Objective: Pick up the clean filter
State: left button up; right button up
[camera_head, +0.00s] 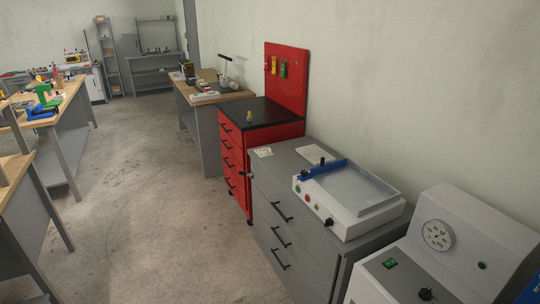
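I cannot make out a clean filter for certain in the head view. A small yellow and grey item (250,116) stands on the black top of the red drawer cabinet (232,160); it is too small to tell what it is. Neither of my grippers is in view.
A grey drawer cabinet (283,225) carries a white machine with a blue bar (345,200). A grey machine with a dial (440,245) stands at the lower right. Wooden-topped benches (50,115) line the left; another bench (205,98) stands behind the red cabinet. The concrete floor (150,210) between is clear.

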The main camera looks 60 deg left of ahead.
aim_at(313, 153)
jog(key=u, duration=1.75)
jog(key=j+z, duration=0.1)
jog(key=z, duration=1.95)
jog(key=k+j+z, duration=0.1)
jog(key=j+z, duration=0.35)
jog(key=k+j+z, duration=0.2)
jog(key=j+z, duration=0.25)
jog(key=k+j+z, duration=0.4)
jog(key=j, duration=0.15)
jog(key=k+j+z, duration=0.2)
jog(key=j+z, duration=0.25)
jog(key=k+j+z, duration=0.15)
jog(key=k+z, duration=0.3)
jog(key=k+j+z, duration=0.1)
jog(key=k+z, duration=0.15)
jog(key=z, duration=0.2)
jog(key=k+u, duration=0.15)
jog(key=k, duration=0.3)
jog(key=k+j+u, duration=0.1)
jog(key=k, duration=0.3)
jog(key=k+j+u, duration=0.15)
jog(key=k, duration=0.25)
jog(key=k+j+u, duration=0.4)
jog(key=k+j, duration=0.25)
jog(key=k+j+u, duration=0.25)
jog(key=j, duration=0.2)
jog(key=k+j+u, duration=0.2)
jog(key=j, duration=0.25)
jog(key=k, duration=0.1)
